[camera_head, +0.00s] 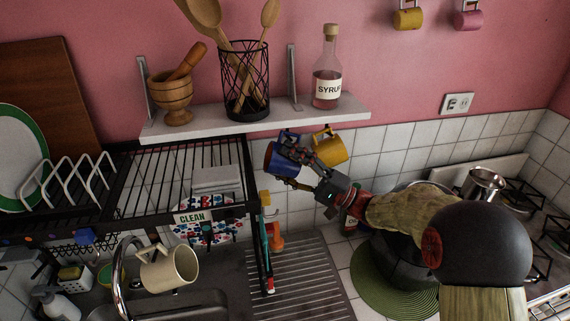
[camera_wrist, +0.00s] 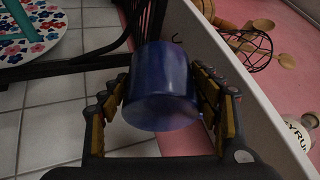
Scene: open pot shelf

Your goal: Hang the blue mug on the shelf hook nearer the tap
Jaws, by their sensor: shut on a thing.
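The blue mug (camera_head: 284,160) is just under the front of the white shelf (camera_head: 200,129), tilted, its mouth toward the left. My gripper (camera_head: 305,163) is shut on it from the right. In the wrist view the mug (camera_wrist: 160,85) sits between both fingers of my gripper (camera_wrist: 160,105); its handle is not visible there. The tap (camera_head: 121,275) is a chrome arch at the lower left. The shelf hook on the tap's side is hard to make out behind the mug. I cannot tell whether the mug's handle touches it.
A yellow mug (camera_head: 331,149) hangs under the shelf close to the right of the blue mug. A black rack (camera_head: 120,190) stands close on the left. A cream mug (camera_head: 170,267) is by the tap. A syrup bottle (camera_head: 327,75) and a wire utensil holder (camera_head: 245,85) stand on the shelf.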

